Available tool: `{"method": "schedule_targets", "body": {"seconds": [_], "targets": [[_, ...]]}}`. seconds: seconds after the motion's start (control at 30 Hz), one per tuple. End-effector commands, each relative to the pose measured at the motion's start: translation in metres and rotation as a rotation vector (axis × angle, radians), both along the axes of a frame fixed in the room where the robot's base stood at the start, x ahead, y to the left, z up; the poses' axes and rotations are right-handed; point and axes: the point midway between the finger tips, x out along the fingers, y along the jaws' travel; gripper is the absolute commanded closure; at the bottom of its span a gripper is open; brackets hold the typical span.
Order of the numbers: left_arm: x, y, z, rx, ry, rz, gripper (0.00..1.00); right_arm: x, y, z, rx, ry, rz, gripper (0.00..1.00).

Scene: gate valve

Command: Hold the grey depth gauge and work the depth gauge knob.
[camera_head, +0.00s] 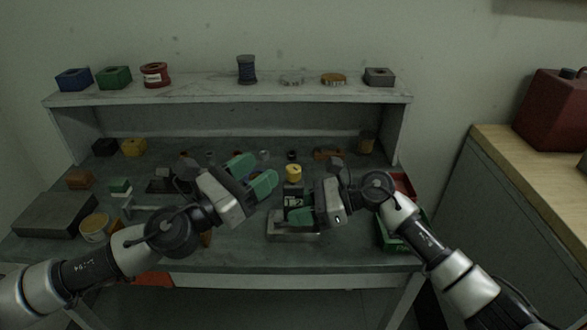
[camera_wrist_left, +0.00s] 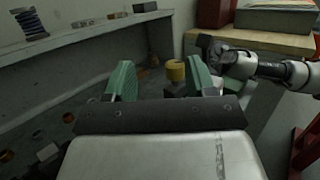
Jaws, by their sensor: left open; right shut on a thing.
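The grey depth gauge (camera_head: 293,199) stands upright near the middle of the bench, its lower part partly hidden by my right gripper. Its yellow depth gauge knob (camera_head: 293,171) sits on top. My right gripper (camera_head: 302,213) comes in from the right and is shut on the gauge body, low down. My left gripper (camera_head: 252,175) is open and empty to the left of the knob, apart from it. In the left wrist view the yellow knob (camera_wrist_left: 176,70) shows beyond and between the green fingers (camera_wrist_left: 161,80), nearer the right one.
Red and green bins (camera_head: 390,240) stand at the right. A raised shelf (camera_head: 210,91) with blocks and spools runs along the back. Small parts lie behind the gauge.

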Motion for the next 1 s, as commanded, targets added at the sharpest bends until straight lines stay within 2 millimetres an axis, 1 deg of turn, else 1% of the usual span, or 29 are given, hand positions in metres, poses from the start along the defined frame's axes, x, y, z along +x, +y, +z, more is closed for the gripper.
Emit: {"method": "schedule_targets", "body": {"seconds": [0.03, 0.2, 0.33, 0.47, 0.57, 0.67, 1.0], "targets": [[-0.002, 0.009, -0.003, 0.032, 0.019, -0.041, 0.44, 0.0, 0.0, 0.0, -0.001, 0.0, 0.0, 0.77], [-0.014, 0.028, -0.014, 0.118, 0.093, -0.161, 0.44, 0.0, 0.0, 0.0, 0.0, 0.0, 0.0, 0.77], [-0.02, 0.036, -0.02, 0.156, 0.131, -0.209, 0.44, 0.0, 0.0, 0.0, 0.0, 0.0, 0.001, 0.77], [-0.02, 0.036, -0.021, 0.17, 0.145, -0.226, 0.44, 0.0, 0.0, 0.0, 0.0, 0.0, 0.001, 0.77], [-0.017, 0.029, -0.021, 0.17, 0.146, -0.229, 0.44, 0.0, 0.0, 0.0, 0.0, 0.0, 0.001, 0.77], [-0.011, 0.017, -0.02, 0.17, 0.144, -0.23, 0.44, 0.0, 0.0, 0.0, 0.0, 0.0, 0.001, 0.77], [0.021, -0.04, -0.02, 0.171, 0.143, -0.229, 0.44, 0.0, 0.0, 0.0, 0.0, 0.0, 0.0, 0.77]]}}
